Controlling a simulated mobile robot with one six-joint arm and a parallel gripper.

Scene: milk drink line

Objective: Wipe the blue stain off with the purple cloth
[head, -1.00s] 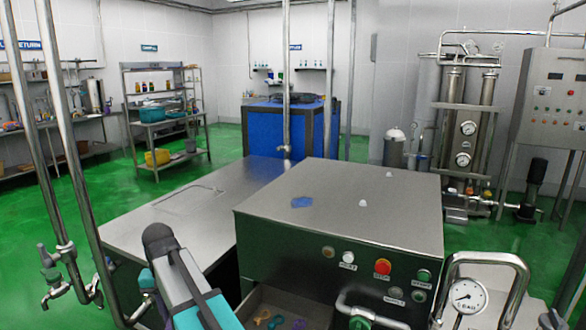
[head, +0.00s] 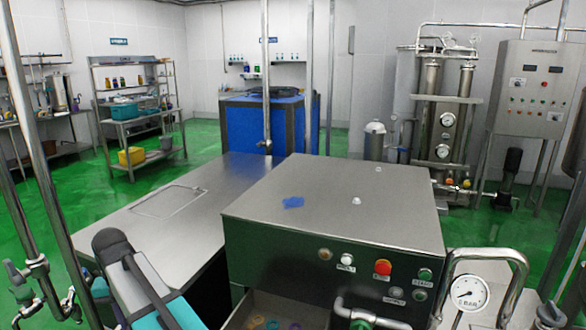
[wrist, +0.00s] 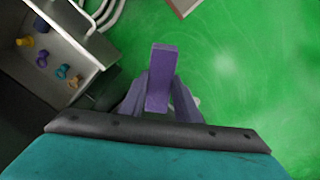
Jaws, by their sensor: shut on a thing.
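The blue stain (head: 292,203) is a small flat patch on the steel top of the machine cabinet (head: 330,235) in the head view. In the wrist view my gripper (wrist: 160,95) is shut on the purple cloth (wrist: 161,72), which looks like a folded upright block between the two fingers. Green floor shows beyond the cloth, so it is not over the stain in that view. In the head view only part of my arm shows at the lower left, and the cloth is out of sight. The stain is not in the wrist view.
A drawer (wrist: 88,50) below the cabinet top holds several small coloured pieces. Buttons, a pressure gauge (head: 468,293) and bent pipes stand at the cabinet's front. Two small white knobs stick up from its top. A lower steel bench (head: 140,235) lies to the left.

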